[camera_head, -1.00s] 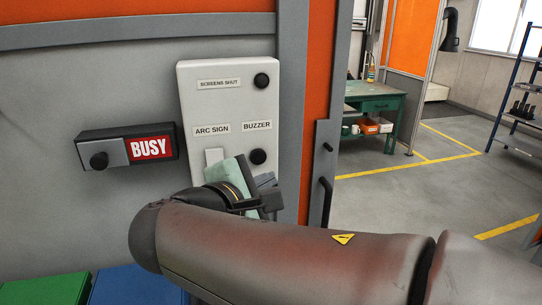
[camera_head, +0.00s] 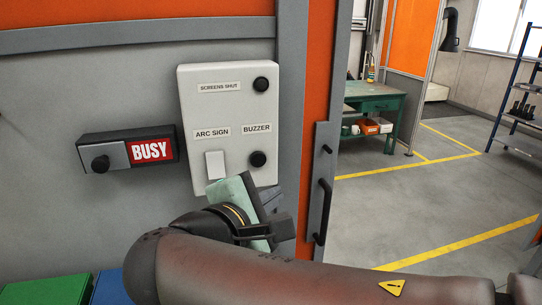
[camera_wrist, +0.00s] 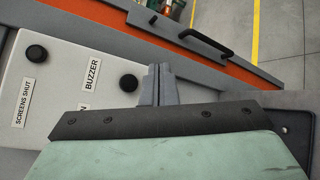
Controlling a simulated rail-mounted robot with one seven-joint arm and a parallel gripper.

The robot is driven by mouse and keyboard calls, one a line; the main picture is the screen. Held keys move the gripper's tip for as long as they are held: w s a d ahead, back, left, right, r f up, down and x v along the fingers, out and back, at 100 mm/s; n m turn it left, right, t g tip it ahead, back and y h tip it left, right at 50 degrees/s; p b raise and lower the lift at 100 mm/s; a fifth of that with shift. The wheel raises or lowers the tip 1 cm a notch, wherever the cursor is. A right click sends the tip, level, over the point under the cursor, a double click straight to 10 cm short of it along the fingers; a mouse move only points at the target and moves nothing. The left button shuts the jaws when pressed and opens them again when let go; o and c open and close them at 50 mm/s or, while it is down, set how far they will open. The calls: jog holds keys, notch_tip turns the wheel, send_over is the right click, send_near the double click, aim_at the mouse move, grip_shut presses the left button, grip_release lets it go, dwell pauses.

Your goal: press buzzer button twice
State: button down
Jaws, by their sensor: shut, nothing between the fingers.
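The buzzer button (camera_head: 258,159) is a round black knob under the BUZZER label on a pale grey control box (camera_head: 228,112). It also shows in the wrist view (camera_wrist: 129,83), just left of my fingertips. My gripper (camera_head: 274,196) is below and slightly right of the button in the head view, partly hidden behind my wrist. In the wrist view my gripper (camera_wrist: 158,72) has its two grey fingers shut together and empty. The fingertips appear apart from the button. The white ARC SIGN rocker (camera_head: 215,165) sits left of the button.
Another black knob (camera_head: 260,84) is by the SCREENS SHUT label. A BUSY slider sign (camera_head: 127,150) is mounted left of the box. A door handle (camera_head: 322,211) is close on the right. Green and blue bins (camera_head: 45,289) stand at lower left. Open floor lies beyond the door edge.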

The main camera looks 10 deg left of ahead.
jog(key=shift+w+a, duration=0.15)
jog(key=shift+w, duration=0.05)
jog(key=p, duration=0.1)
send_near(265, 162)
jog(key=shift+s+d+x, duration=0.1)
jog(key=shift+d+x, duration=0.1)
jog(key=shift+x, duration=0.65)
jog(key=shift+s+d+x, duration=0.1)
jog(key=shift+d+x, duration=0.1)
jog(key=shift+x, duration=0.65)
jog(key=shift+d+x, duration=0.2)
jog(key=shift+x, duration=0.7)
jog(key=shift+f, duration=0.1)
jog(key=shift+w+a, duration=0.2)
jog(key=shift+w, duration=0.1)
jog(key=shift+w+a, duration=0.2)
jog(key=shift+w, duration=0.25)
dwell(0.5)
dwell(0.3)
jog(key=shift+s+d, duration=0.4)
jog(key=shift+s, duration=0.4)
jog(key=shift+s+d+b, duration=0.35)
jog(key=shift+s, duration=0.4)
jog(key=shift+s+d+b, duration=0.3)
jog(key=shift+s+d, duration=0.05)
jog(key=shift+s, duration=0.4)
jog(key=shift+s+d+b, duration=0.35)
jog(key=shift+s+d, duration=0.05)
jog(key=shift+s, duration=0.35)
